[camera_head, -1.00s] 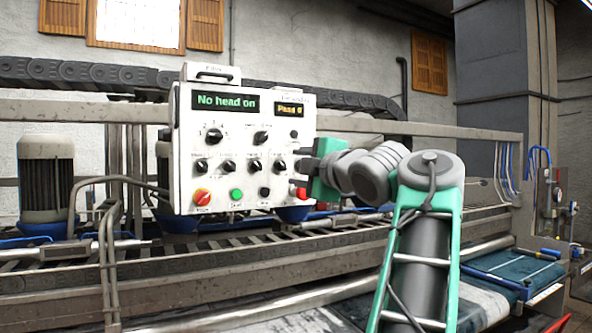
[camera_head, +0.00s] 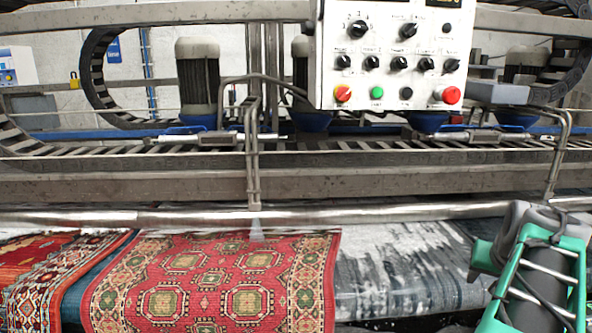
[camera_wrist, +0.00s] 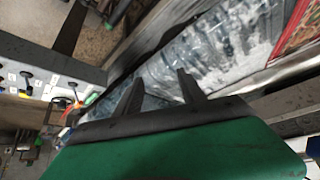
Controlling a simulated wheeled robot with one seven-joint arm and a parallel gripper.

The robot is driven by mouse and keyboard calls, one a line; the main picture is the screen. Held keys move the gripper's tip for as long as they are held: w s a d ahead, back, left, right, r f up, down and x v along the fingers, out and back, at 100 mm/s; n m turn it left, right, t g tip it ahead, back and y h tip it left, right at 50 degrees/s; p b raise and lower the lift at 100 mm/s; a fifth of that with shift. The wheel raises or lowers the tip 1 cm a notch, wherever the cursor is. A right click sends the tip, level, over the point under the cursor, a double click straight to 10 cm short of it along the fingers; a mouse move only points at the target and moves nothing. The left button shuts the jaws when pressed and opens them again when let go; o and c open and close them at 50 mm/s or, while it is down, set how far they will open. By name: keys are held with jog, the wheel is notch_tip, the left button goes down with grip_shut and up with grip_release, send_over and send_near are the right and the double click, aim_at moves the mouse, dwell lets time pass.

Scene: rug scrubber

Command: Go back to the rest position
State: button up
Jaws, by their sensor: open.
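My gripper (camera_wrist: 158,92) shows in the wrist view with its two dark fingers apart and nothing between them. In that view the control panel (camera_wrist: 55,85) lies to the left of the fingers, apart from them. In the head view my arm is folded low at the right edge, and the gripper itself is not clearly seen there. The control panel (camera_head: 385,80) hangs at the upper middle right, with black knobs and red, green and black buttons. Its display is mostly cut off by the top edge. The arm is clear of the panel.
A red patterned rug (camera_head: 215,285) lies on the machine bed, with another rug (camera_head: 35,275) at its left. A steel roller (camera_head: 400,209) and a long rail (camera_head: 150,185) run across the machine.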

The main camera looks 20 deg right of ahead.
jog(key=s+a+f+n+g+y+p, duration=0.1)
jog(key=a+f+y, duration=0.1)
jog(key=a+f, duration=0.7)
jog(key=s+a+f+n+g+y+p, duration=0.15)
jog(key=a+f, duration=0.25)
jog(key=a, duration=0.9)
jog(key=w+a+r+n, duration=0.1)
jog(key=w+a+n, duration=0.1)
jog(key=a, duration=0.8)
jog(key=w+a+r+n+t+y, duration=0.1)
jog(key=a+n, duration=0.4)
jog(key=a, duration=0.5)
jog(key=shift+w+a+r+p, duration=0.15)
jog(key=shift+w+r+p, duration=0.3)
jog(key=shift+w, duration=0.3)
jog(key=shift+n, duration=0.25)
